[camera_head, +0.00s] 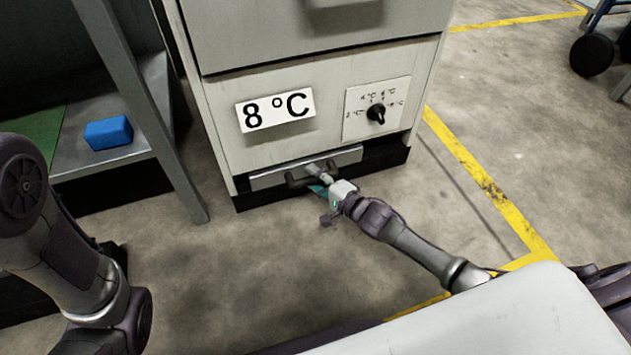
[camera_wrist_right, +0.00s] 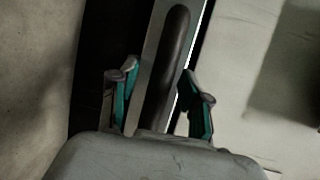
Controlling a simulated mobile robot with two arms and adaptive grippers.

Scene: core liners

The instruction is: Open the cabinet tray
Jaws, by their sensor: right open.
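The cabinet tray (camera_head: 268,180) is a narrow grey metal front low on the cabinet (camera_head: 222,120), under the "8 °C" label. It looks flush with the cabinet. A dark bar handle (camera_head: 298,180) runs across its front. My right gripper (camera_head: 320,176) is at the handle, partly covering it and the tray's middle. In the right wrist view, the handle (camera_wrist_right: 172,60) runs between the two open teal-lined fingers of my right gripper (camera_wrist_right: 158,100), with a gap visible beside it. My left arm shows at the left of the head view, but its gripper is out of view.
A temperature dial (camera_head: 376,113) is on the cabinet front above the tray's right end. A metal shelf (camera_head: 75,160) with a blue block (camera_head: 108,132) stands at left. Bare concrete floor (camera_head: 240,270) lies before the cabinet. A yellow floor line (camera_head: 480,180) runs at right.

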